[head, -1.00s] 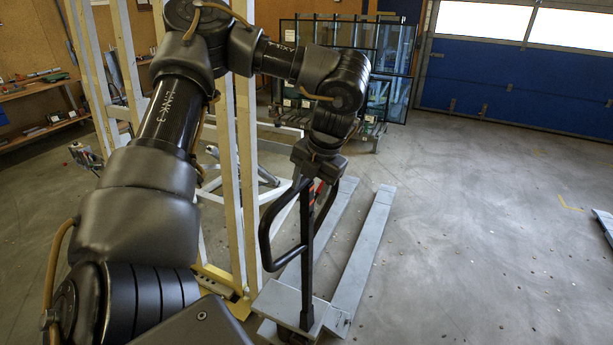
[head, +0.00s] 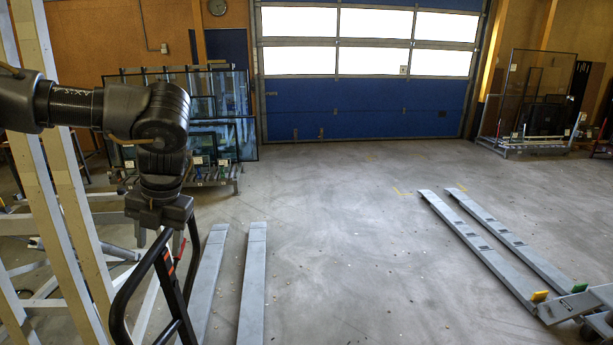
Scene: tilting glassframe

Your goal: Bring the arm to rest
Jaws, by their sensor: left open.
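My left arm comes in from the left, bent down at the wrist. My left gripper (head: 167,228) points down at the top of a black pallet truck handle (head: 133,283) and is open. The handle's looped grip and a small red part sit just below the gripper. The fingertips are hard to make out against the dark handle, so I cannot tell whether they touch it. My right gripper is not in view.
Two grey forks (head: 251,290) lie on the floor right of the handle. A wooden frame (head: 62,190) stands at the left, close to my arm. Glass racks (head: 222,140) stand behind. Another pallet truck (head: 480,240) is at the right. The middle floor is clear.

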